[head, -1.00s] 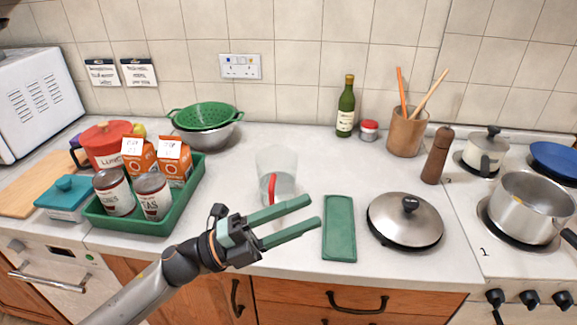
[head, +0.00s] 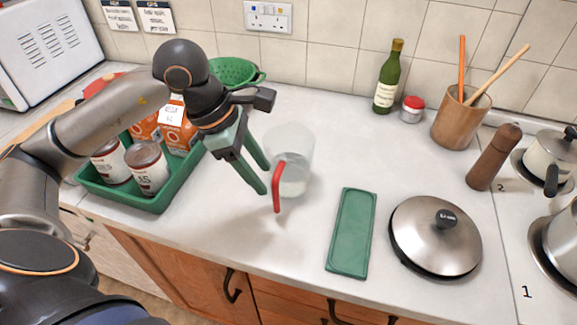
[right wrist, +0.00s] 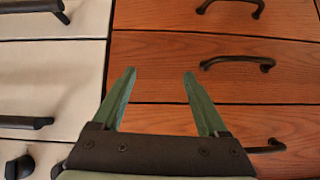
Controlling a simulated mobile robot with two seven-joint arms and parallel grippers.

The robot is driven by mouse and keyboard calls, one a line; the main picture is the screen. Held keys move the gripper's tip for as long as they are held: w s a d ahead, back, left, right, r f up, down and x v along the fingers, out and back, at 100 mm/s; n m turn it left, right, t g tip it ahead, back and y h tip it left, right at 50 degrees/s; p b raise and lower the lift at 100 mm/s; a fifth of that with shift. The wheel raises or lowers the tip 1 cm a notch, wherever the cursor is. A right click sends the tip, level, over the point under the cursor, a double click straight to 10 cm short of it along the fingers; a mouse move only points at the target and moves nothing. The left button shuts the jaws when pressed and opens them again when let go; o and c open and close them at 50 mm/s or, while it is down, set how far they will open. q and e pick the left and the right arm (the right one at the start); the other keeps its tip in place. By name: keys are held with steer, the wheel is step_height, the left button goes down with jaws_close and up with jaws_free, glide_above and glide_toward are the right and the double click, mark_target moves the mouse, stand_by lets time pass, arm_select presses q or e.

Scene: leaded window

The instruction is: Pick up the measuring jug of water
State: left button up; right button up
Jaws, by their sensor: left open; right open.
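The measuring jug (head: 297,150) is clear, with a red handle (head: 278,187) facing the front of the counter and water in its lower part. It stands upright on the counter. My left gripper (head: 266,181) is open and points down, just left of the jug; its fingertips are close to the red handle, and I cannot tell whether they touch it. My right gripper (right wrist: 158,75) shows only in the right wrist view. It is open and empty, in front of wooden drawers.
A green tray (head: 150,203) with cans and cartons stands left of the jug. A green flat mat (head: 352,233) and a pan lid (head: 436,236) lie to the right. A bottle (head: 388,77), red-topped jar (head: 411,109) and utensil pot (head: 460,117) stand behind. Drawers with handles (right wrist: 238,62) face my right gripper.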

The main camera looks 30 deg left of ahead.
mark_target(286, 172)
arm_select(q)
steer(key=x, duration=0.6)
steer(key=shift+s+d+p, duration=0.25)
steer(key=shift+d+p, duration=0.05)
steer(key=shift+p, duration=0.1)
steer(key=shift+w+d+f, duration=0.15)
steer(key=shift+f, duration=0.35)
jaws_close()
steer(key=shift+r, duration=0.1)
stand_by(0.5)
